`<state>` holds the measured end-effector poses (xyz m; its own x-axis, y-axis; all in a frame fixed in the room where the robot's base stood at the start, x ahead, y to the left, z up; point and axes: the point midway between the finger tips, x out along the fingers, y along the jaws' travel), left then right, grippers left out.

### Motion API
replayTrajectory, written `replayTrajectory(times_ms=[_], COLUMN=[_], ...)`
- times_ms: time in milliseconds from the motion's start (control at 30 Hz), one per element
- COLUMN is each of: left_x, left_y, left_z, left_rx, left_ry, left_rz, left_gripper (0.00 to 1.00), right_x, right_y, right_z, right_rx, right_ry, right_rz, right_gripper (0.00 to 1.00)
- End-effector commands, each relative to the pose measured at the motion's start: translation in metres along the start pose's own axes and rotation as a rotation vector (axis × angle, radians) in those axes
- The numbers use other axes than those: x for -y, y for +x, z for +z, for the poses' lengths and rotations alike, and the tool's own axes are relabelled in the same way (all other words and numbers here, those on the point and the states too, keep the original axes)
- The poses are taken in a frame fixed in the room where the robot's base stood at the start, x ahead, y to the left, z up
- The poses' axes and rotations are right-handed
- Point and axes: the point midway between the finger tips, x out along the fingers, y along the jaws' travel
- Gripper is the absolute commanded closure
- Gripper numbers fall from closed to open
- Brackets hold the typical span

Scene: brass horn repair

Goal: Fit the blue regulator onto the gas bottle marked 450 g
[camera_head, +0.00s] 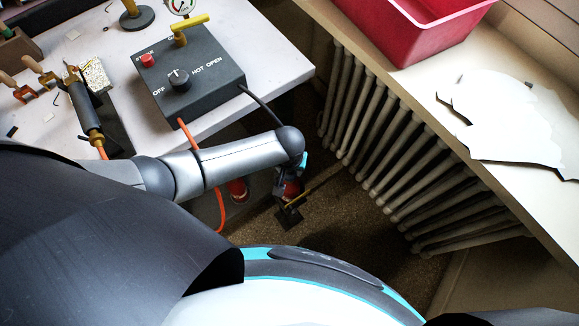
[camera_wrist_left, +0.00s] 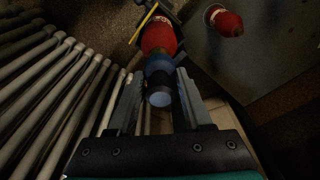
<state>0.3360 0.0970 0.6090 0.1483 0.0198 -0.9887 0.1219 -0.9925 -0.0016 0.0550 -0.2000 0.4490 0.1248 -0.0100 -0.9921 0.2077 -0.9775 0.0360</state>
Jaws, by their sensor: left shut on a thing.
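My left gripper (camera_wrist_left: 160,78) points down at floor level, shut on the blue regulator (camera_wrist_left: 159,84), which sits between its two fingers in the left wrist view. A red gas bottle (camera_wrist_left: 158,38) is directly beyond the regulator and in line with it. I cannot tell whether the two are joined or only overlap in the view. In the head view, the gripper (camera_head: 287,176) is small and dark, and the red bottle (camera_head: 293,189) shows partly below it. A second red bottle (camera_wrist_left: 227,22) stands apart; it shows in the head view too (camera_head: 237,190). Bottle marks are unreadable. My right gripper is not in view.
A dark stand with a yellow rod (camera_head: 290,213) is beside the bottle under the gripper. A ribbed radiator (camera_head: 375,150) is close on the right. The bench (camera_head: 290,50) carries a control box (camera_head: 190,75); an orange hose (camera_head: 207,182) hangs from it.

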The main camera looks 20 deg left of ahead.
Motion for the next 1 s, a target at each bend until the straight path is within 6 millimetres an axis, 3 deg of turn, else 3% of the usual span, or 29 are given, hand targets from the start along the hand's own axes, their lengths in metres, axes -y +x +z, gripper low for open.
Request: replayTrajectory(times_ms=[433,467,767,933,1000], left_x=[-0.0007,-0.0007,-0.0003,-0.0002,0.0001], left_y=[0.0029,0.0029,0.003,0.0031,0.0034], left_z=[0.0,0.0,0.0002,0.0004,0.0009], left_rx=[-0.001,-0.001,0.0,0.0,0.001], left_ry=[0.0,0.0,0.0,0.0,0.0], left_rz=[0.001,0.001,0.001,0.0,-0.001], left_gripper=[0.95,0.49,0.15,0.15,0.08], right_x=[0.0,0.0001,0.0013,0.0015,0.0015], right_y=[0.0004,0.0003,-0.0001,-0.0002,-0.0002], right_z=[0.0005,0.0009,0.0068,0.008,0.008], right_rx=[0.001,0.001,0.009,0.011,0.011], right_ry=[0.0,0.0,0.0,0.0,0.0], right_rz=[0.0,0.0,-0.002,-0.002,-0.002], right_gripper=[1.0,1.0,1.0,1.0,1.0])
